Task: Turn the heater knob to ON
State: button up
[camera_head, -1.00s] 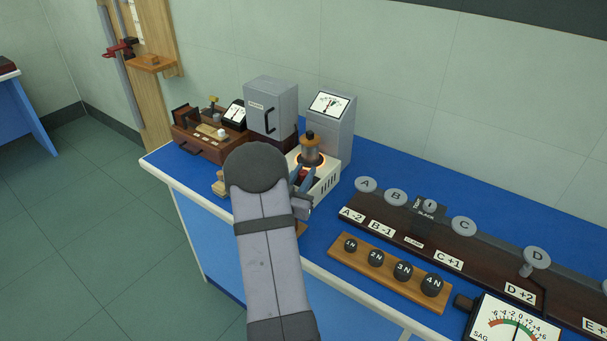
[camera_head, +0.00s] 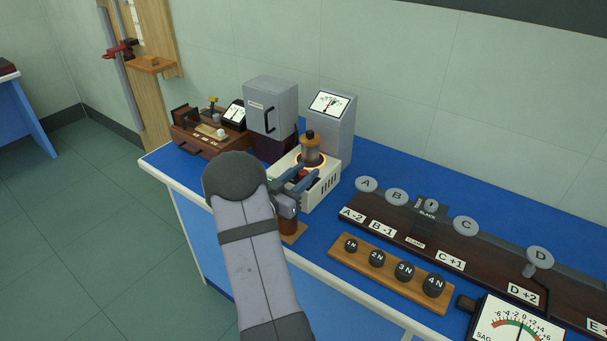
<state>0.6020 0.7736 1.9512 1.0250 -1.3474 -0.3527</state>
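The heater is a pale box (camera_head: 322,190) on the blue bench, with a glowing ring on top and a copper-brown vessel (camera_head: 312,150) standing over it. A small red part (camera_head: 302,174), which looks like the heater knob, shows at the box's near side; its ON marking cannot be read. My gripper (camera_head: 306,174) reaches the heater's front from the near left. Its two blue-grey fingers stand apart, one on each side of the red part. I cannot tell whether they touch it. My arm and wrist hide part of the heater's front.
A grey dial meter (camera_head: 330,104) and a grey cabinet (camera_head: 271,108) stand behind the heater. A brown wooden apparatus (camera_head: 190,140) is to the left. A small brown block (camera_head: 289,226) sits below my wrist. A rack of black weights (camera_head: 390,272) and a lettered rail (camera_head: 450,250) lie right.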

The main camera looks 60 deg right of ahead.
aim_at(300, 176)
jog(key=shift+o, duration=0.7)
jog(key=shift+a, duration=0.55)
jog(key=shift+a+b, duration=0.9)
jog(key=shift+a, duration=2.2)
jog(key=shift+w, duration=0.15)
